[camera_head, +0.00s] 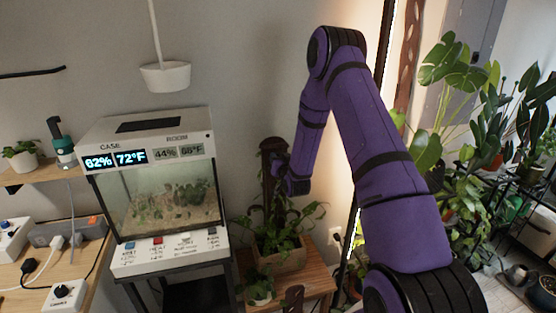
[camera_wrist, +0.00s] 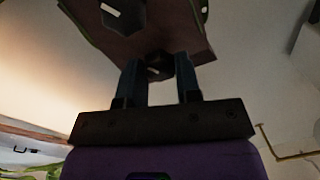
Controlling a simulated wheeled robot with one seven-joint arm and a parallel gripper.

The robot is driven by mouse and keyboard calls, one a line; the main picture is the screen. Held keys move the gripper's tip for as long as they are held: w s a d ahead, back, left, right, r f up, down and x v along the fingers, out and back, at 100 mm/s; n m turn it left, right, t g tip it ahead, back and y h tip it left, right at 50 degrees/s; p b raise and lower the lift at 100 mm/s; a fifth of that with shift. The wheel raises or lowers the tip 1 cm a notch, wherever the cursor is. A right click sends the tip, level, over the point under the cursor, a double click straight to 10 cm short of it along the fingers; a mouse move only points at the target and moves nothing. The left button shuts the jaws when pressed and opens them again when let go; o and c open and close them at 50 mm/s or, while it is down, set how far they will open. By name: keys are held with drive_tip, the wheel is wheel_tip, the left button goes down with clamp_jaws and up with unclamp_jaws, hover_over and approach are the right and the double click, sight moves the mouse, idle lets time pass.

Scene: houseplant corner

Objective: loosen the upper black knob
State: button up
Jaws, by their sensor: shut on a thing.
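In the wrist view, my gripper (camera_wrist: 160,72) has its two dark fingers on either side of a black knob (camera_wrist: 158,66), shut on it. This knob is on a brownish plate (camera_wrist: 185,40). A second black knob (camera_wrist: 122,13) with a white mark shows at the top of the wrist view, clear of the fingers. I cannot tell from these frames which of the two is the upper one. In the head view, my gripper (camera_head: 290,184) is beside a dark brown post (camera_head: 270,150) above a planter; the knobs are too small to make out there.
A brown planter (camera_head: 280,260) with leafy stems stands on a wooden stool below my gripper. A glass terrarium case (camera_head: 160,195) with displays is to the left. A tall bright strip (camera_head: 368,150) and many potted plants are to the right.

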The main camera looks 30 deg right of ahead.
drive_tip(key=shift+n, duration=0.3)
drive_tip(key=shift+a+f+n+g+h, duration=0.15)
drive_tip(key=shift+n+h, duration=0.2)
drive_tip(key=shift+n, duration=4.3)
drive_tip(key=shift+r+n+g+h, duration=0.1)
drive_tip(key=shift+n+g+h, duration=0.15)
drive_tip(key=shift+n, duration=4.35)
drive_tip(key=shift+a+f+n+g+h, duration=0.1)
drive_tip(key=shift+n+h, duration=0.3)
drive_tip(key=shift+n, duration=4.25)
drive_tip(key=o, duration=0.9)
